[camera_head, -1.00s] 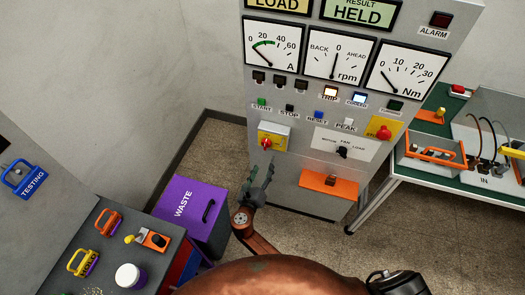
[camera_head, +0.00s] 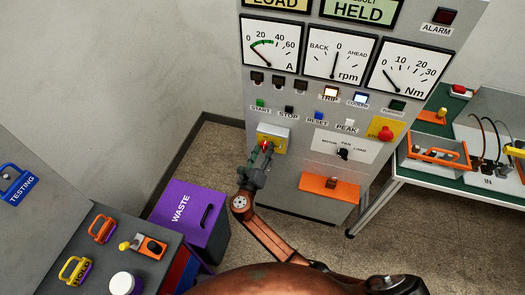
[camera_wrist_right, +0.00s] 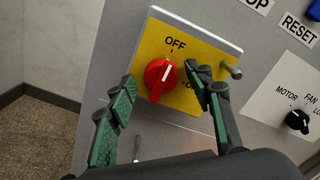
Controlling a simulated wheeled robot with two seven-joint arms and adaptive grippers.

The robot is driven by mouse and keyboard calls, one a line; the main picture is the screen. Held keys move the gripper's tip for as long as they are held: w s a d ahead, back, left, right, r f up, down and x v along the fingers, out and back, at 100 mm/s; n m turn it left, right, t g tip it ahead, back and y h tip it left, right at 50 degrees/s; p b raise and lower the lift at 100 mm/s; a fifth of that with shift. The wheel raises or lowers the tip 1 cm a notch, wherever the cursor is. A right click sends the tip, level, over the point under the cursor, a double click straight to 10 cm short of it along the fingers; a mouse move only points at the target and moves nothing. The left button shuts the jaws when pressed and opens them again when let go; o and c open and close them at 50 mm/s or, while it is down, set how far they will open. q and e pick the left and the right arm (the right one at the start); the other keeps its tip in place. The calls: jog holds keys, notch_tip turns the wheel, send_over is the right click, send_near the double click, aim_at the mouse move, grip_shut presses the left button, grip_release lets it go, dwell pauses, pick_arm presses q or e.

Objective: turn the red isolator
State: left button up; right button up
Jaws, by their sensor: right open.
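The red isolator (camera_wrist_right: 161,81) is a round red knob with a white pointer line on a yellow plate (camera_wrist_right: 204,50). The word OFF stands above it; another label at its lower right is partly covered by a finger. In the head view the knob (camera_head: 266,147) shows low on the grey cabinet's left side. My right gripper (camera_wrist_right: 160,88) is open, one green-padded finger on each side of the knob. The right finger's tip is close to the knob; I cannot tell whether it touches. In the head view the right gripper (camera_head: 259,160) partly covers the plate. My left gripper is not in view.
A metal peg (camera_wrist_right: 231,71) sticks out at the plate's right edge. A black selector knob (camera_head: 343,154) and a red button (camera_head: 385,133) are further right on the cabinet. An orange shelf (camera_head: 329,188) juts out below. A purple waste bin (camera_head: 186,222) stands left.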

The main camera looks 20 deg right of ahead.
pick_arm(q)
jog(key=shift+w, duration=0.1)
pick_arm(e)
jog(key=shift+c, duration=0.6)
jog(key=c, duration=1)
jog(key=shift+c, duration=0.2)
jog(key=shift+m, duration=0.4)
pick_arm(q)
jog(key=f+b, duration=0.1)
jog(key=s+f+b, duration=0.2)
jog(key=b, duration=0.1)
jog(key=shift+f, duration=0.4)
pick_arm(e)
jog(key=m, duration=1.7)
jog(key=shift+f, duration=0.1)
